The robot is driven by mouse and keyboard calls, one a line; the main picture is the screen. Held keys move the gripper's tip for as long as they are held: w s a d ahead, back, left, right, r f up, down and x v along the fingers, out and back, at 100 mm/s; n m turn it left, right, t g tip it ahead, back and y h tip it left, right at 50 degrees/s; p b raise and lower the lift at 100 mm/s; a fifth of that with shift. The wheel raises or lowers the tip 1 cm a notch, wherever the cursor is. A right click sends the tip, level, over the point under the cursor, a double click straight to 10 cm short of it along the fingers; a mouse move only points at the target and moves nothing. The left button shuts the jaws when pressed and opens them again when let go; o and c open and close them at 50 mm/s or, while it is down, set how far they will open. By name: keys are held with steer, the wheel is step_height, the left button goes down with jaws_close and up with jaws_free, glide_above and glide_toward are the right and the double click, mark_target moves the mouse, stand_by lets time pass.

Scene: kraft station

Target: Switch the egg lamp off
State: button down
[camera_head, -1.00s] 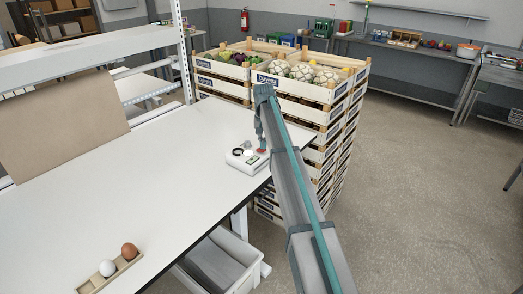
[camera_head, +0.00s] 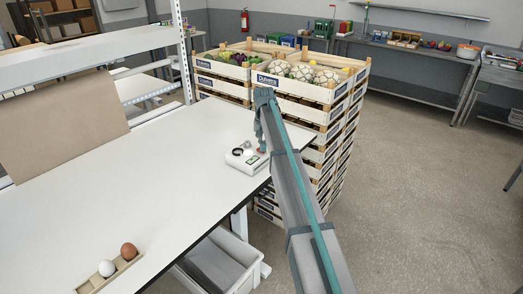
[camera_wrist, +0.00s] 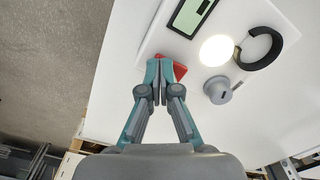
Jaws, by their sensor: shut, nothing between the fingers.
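The egg lamp (camera_head: 243,163) is a white box near the right edge of the white table. In the wrist view its white housing (camera_wrist: 160,32) carries a glowing white disc (camera_wrist: 216,50), a black ring (camera_wrist: 265,47), a grey knob (camera_wrist: 219,90) and a display with a dark frame (camera_wrist: 191,16). A red switch (camera_wrist: 178,68) shows at the box's edge, partly hidden by my fingertips. My gripper (camera_wrist: 158,68) is shut and empty, pointing down at the red switch. Whether it touches the switch I cannot tell. My gripper also shows in the head view (camera_head: 261,147).
A brown egg (camera_head: 129,251) and a white egg (camera_head: 107,268) sit in a cardboard holder (camera_head: 92,286) at the table's front. Stacked produce crates (camera_head: 310,115) stand behind and right of the lamp. The middle of the table is clear.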

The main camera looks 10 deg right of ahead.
stand_by(0.3)
steer(key=shift+r+p, duration=1.7)
steer(key=shift+r, duration=1.7)
